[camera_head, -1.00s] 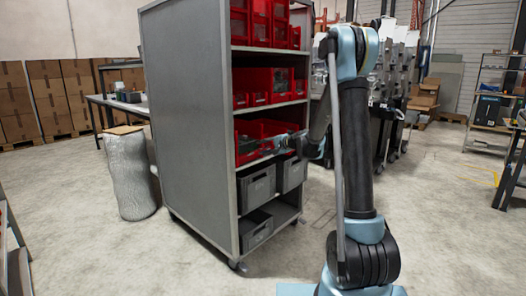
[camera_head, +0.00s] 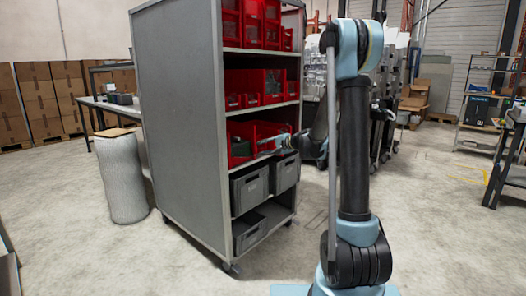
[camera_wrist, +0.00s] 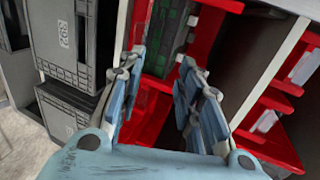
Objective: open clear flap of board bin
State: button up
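A red bin with a green board (camera_head: 240,147) in it stands on a middle level of the grey shelf unit in the head view. In the wrist view the green board (camera_wrist: 172,38) lies inside red walls (camera_wrist: 150,115), just beyond my fingers. I cannot make out the clear flap for certain in either view. My gripper (camera_wrist: 160,75) is open, its two blue fingers apart with nothing seen held between them. In the head view my gripper (camera_head: 272,144) is at the front of the red bins, and I cannot tell whether it touches one.
Grey crates (camera_head: 249,190) stand on the level below, and they fill the left of the wrist view (camera_wrist: 65,40). More red bins (camera_head: 262,85) sit on the levels above. A wrapped roll (camera_head: 122,175) stands left of the unit. The floor in front is clear.

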jog(key=v, duration=1.3)
jog(key=shift+f, duration=0.2)
dwell(0.9)
jog(key=shift+d, duration=0.1)
dwell(0.3)
jog(key=v, duration=1.1)
jog(key=shift+s+d, duration=0.2)
jog(key=shift+d, duration=0.15)
